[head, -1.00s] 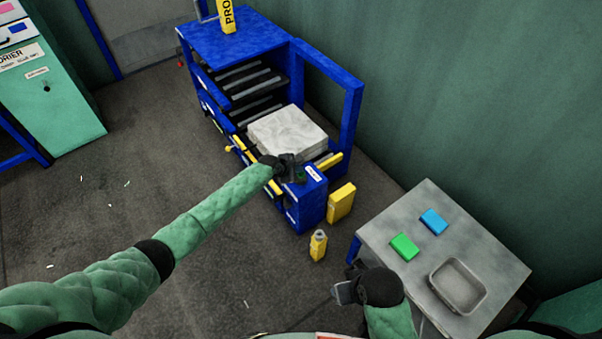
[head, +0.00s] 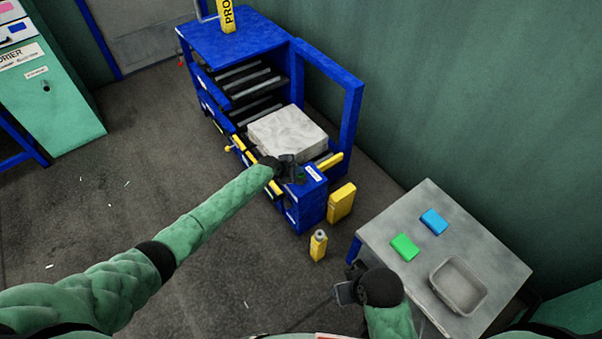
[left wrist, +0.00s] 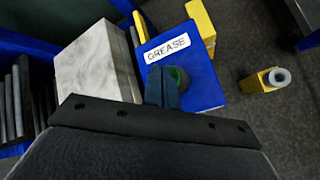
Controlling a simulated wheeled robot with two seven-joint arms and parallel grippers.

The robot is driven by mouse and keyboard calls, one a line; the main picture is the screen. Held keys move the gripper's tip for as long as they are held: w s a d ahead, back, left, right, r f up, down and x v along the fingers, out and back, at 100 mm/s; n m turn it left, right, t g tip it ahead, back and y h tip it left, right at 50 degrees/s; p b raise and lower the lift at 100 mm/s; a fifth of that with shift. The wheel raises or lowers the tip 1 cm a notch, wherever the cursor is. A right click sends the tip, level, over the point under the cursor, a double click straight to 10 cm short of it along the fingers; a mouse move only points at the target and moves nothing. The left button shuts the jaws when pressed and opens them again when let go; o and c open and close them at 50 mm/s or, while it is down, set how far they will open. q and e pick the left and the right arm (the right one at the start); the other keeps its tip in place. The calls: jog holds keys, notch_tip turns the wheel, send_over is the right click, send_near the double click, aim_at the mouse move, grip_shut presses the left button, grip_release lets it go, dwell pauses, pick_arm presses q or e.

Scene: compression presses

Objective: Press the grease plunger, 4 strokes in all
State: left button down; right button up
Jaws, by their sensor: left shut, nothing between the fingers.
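The grease plunger shows as a small green and dark round part (left wrist: 181,77) beside the white GREASE label (left wrist: 167,48) in the left wrist view. It sits on top of a blue box (head: 318,190) at the near end of the blue press frame. My left gripper (head: 299,173) is shut with nothing in it, its fingertips over the plunger. The fingers hide part of the plunger, so I cannot tell whether they touch it or how far down it is. My right gripper (head: 346,282) hangs by the side table; its fingers are too unclear to read.
A pale block (head: 288,135) lies in the press beside the blue box. A yellow box (head: 341,203) and a yellow bottle (head: 318,245) stand on the floor nearby. The grey table (head: 478,248) holds a green block, a blue block and a tray.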

pick_arm(q)
jog(key=shift+f+b, duration=0.3)
jog(key=shift+f, duration=0.3)
dwell(0.7)
jog(key=shift+r, duration=0.1)
jog(key=shift+r+p, duration=1.25)
jog(key=shift+p, duration=0.1)
notch_tip(320, 180, up, 5)
jog(key=p, duration=0.5)
dwell(2.2)
